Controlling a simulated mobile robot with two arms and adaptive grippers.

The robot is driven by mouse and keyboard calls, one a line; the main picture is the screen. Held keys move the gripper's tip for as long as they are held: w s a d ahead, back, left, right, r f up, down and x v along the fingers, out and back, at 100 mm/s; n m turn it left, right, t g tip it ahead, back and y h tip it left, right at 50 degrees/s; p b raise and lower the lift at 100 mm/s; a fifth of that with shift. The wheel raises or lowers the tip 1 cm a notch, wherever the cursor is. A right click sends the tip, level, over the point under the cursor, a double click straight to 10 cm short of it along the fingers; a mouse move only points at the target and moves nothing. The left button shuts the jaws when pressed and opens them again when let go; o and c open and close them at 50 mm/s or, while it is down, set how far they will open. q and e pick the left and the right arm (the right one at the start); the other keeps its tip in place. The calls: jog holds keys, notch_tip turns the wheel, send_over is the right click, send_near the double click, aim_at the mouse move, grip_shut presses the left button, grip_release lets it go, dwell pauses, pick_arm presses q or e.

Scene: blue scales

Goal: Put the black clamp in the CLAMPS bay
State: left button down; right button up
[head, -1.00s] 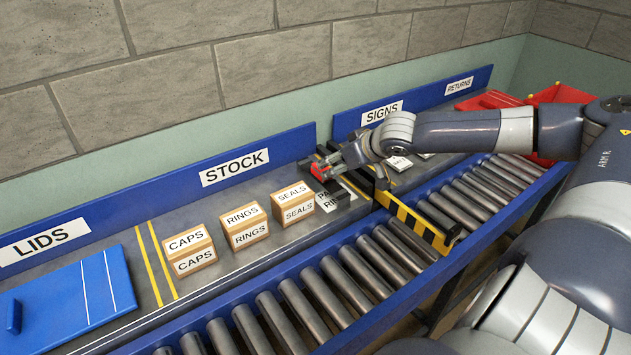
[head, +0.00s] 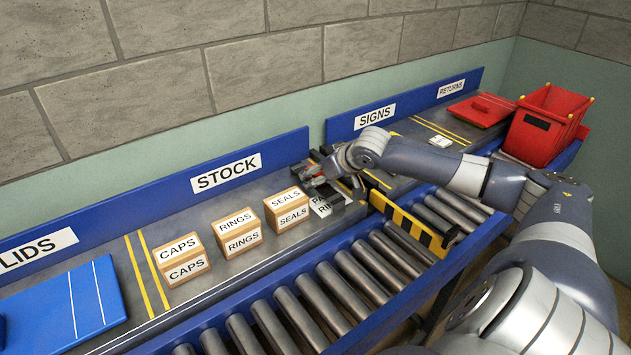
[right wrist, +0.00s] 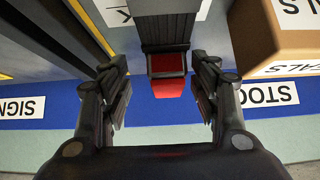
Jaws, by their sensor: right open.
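A dark piece with a red end, which looks like the black clamp (right wrist: 167,33), lies between my right gripper's fingers in the right wrist view. My right gripper (right wrist: 163,82) is open around its red end, with gaps on both sides. In the head view my right gripper (head: 318,172) is low over the grey counter, just right of the SEALS box (head: 287,210). There the clamp is mostly hidden by the gripper. No bay labelled CLAMPS shows in either view. My left gripper is not in view.
RINGS (head: 239,232) and CAPS (head: 182,260) boxes stand left of SEALS. A partly hidden white label (head: 321,206) lies beside the gripper. A yellow-black striped barrier (head: 410,225) crosses the roller conveyor (head: 345,285). A red bin (head: 546,125) stands at far right.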

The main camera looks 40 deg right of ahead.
jog(key=x, duration=0.4)
jog(key=shift+w+a, duration=0.35)
jog(key=shift+w, duration=0.1)
jog(key=shift+w+d+f, duration=0.1)
jog(key=shift+w+f, duration=0.15)
grip_shut()
jog(key=shift+r, duration=0.1)
notch_tip(320, 180, up, 10)
jog(key=s+a+r+n+y+p, duration=0.1)
jog(key=a+r, duration=0.1)
jog(key=a, duration=0.7)
jog(key=s+a+r, duration=0.1)
jog(key=a+r, duration=0.1)
jog(key=a, duration=0.7)
jog(key=s+a+r, duration=0.4)
jog(key=a, duration=0.2)
jog(key=s+a+r+p, duration=0.1)
jog(key=s+a+r, duration=0.2)
jog(key=a, duration=0.4)
jog(key=shift+s+r, duration=0.4)
jog(key=shift+r, duration=0.1)
